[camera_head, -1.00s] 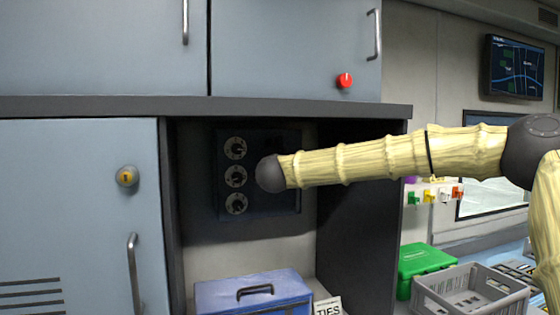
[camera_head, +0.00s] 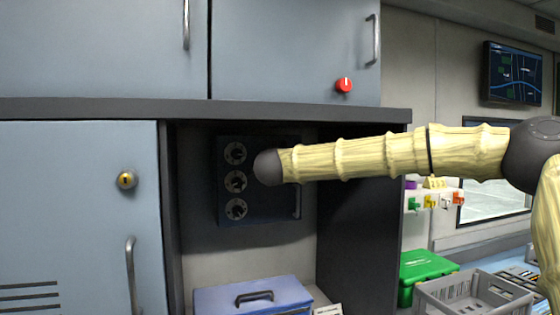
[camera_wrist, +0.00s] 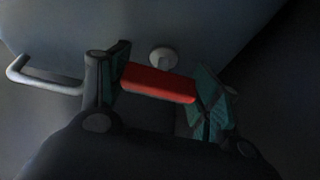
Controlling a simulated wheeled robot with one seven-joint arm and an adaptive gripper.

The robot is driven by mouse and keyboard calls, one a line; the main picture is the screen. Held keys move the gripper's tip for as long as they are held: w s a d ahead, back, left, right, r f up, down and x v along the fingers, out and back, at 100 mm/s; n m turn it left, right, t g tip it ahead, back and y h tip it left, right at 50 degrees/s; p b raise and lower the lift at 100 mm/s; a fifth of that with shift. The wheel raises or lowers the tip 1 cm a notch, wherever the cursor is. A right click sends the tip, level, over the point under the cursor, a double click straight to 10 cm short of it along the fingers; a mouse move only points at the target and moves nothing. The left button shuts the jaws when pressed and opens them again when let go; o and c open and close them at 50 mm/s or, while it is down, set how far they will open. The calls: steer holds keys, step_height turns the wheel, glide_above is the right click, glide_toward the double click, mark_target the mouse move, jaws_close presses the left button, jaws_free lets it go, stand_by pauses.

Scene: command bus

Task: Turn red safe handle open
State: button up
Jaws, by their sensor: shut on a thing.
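The safe (camera_head: 262,208) is a dark box set back in the niche, with a column of three round dials and a silver bar handle (camera_head: 297,204) low on its right side. My arm crosses in front of the safe and hides part of its front; my gripper is hidden in the head view. In the wrist view my gripper (camera_wrist: 160,90) is shut on the red handle (camera_wrist: 158,84), a short bar lying between the two fingers, slightly tilted. A pale round mount (camera_wrist: 163,57) sits just behind it. The silver bar handle also shows left of the fingers (camera_wrist: 45,80).
A red knob (camera_head: 345,86) is on the upper cabinet. The lower left cabinet has a yellow lock (camera_head: 126,180). A blue case (camera_head: 225,298) stands below the safe. A green box (camera_head: 425,268) and grey crate (camera_head: 460,300) are at lower right. The shelf edge (camera_head: 300,110) overhangs the niche.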

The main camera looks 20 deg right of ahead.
steer(key=shift+d, duration=0.1)
steer(key=o, duration=1)
steer(key=v, duration=1.2)
steer(key=shift+d+f, duration=0.1)
